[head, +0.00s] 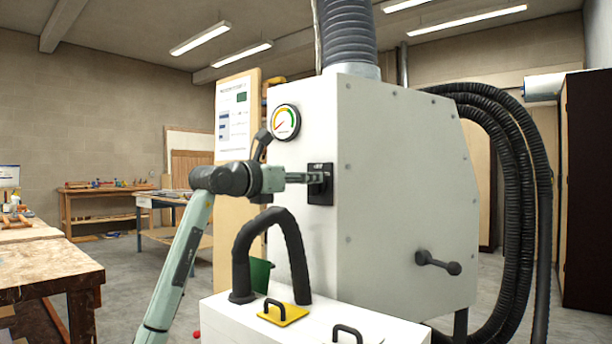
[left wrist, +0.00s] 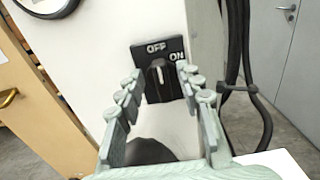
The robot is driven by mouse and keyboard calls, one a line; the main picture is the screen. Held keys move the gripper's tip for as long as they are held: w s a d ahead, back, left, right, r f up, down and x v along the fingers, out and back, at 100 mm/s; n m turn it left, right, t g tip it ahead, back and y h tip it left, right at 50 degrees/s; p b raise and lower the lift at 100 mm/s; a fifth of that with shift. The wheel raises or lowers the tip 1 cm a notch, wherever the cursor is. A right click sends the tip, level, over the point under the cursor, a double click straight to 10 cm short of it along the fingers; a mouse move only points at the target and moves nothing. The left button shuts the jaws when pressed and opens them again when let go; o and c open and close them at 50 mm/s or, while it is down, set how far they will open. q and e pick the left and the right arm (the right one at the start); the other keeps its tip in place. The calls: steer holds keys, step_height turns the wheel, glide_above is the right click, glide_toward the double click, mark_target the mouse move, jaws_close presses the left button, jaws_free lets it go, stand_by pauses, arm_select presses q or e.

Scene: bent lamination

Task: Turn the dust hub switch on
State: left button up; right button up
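The dust hub switch (head: 321,198) is a black plate on the front face of the white dust hub cabinet (head: 405,190). In the left wrist view the switch plate (left wrist: 171,55) reads OFF at the top and ON at the right. Its dark knob (left wrist: 158,80) has a white mark standing about upright, towards OFF. My left gripper (head: 308,178) reaches the switch from the left in the head view. In the left wrist view its fingers (left wrist: 158,74) are apart, one on each side of the knob; I cannot tell whether they touch it. My right gripper is in neither view.
A round gauge (head: 285,122) sits above the switch. A black bent hose (head: 262,245) and a yellow plate with a handle (head: 284,314) are on the white box below. Thick black hoses (head: 520,180) hang at the right. A workbench (head: 50,270) stands at the left.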

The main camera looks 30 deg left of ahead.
arm_select(q)
steer(key=shift+w, duration=0.3)
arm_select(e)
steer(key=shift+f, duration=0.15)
arm_select(q)
jaws_close()
